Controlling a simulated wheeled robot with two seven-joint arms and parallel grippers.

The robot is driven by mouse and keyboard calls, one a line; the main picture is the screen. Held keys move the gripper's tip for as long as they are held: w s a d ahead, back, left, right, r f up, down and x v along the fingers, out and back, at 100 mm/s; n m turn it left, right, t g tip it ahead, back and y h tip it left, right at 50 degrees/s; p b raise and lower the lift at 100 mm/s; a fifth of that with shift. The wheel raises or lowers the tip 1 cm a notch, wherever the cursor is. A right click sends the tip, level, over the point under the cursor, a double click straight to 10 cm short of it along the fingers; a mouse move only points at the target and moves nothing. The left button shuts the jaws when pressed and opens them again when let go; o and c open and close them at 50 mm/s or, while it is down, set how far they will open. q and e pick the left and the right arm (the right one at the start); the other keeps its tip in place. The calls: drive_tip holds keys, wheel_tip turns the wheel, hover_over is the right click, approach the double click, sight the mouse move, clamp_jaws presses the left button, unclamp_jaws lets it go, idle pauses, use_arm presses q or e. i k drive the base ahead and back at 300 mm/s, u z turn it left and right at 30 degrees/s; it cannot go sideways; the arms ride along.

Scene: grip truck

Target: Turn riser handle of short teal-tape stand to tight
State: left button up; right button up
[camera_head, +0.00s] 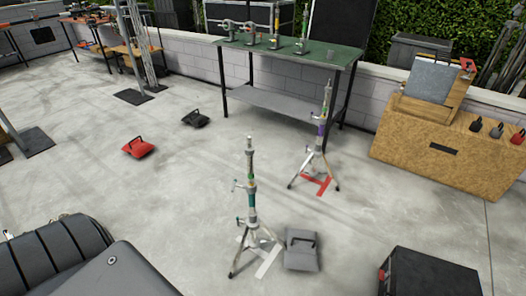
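A light stand with a teal band (252,199) stands upright on its tripod legs on the concrete floor, in the middle foreground. Small handles (237,186) stick out from the left side of its column, one higher and one lower. Whether they are tight cannot be told at this size. A second stand with a purple band (320,129) stands farther back and to the right. Neither of my grippers is in view, and nothing touches the stands.
A grey sandbag (302,250) lies right beside the teal-banded stand's legs. A black case (428,274) sits front right and a wooden cart (440,150) at right. A green-topped workbench (290,49) stands behind. Red (139,147) and black (196,118) bags lie left; floor between is clear.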

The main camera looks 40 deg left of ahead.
sight(235, 185)
drive_tip(key=u, duration=2.55)
drive_tip(key=i, duration=2.05)
drive_tip(key=z, duration=0.35)
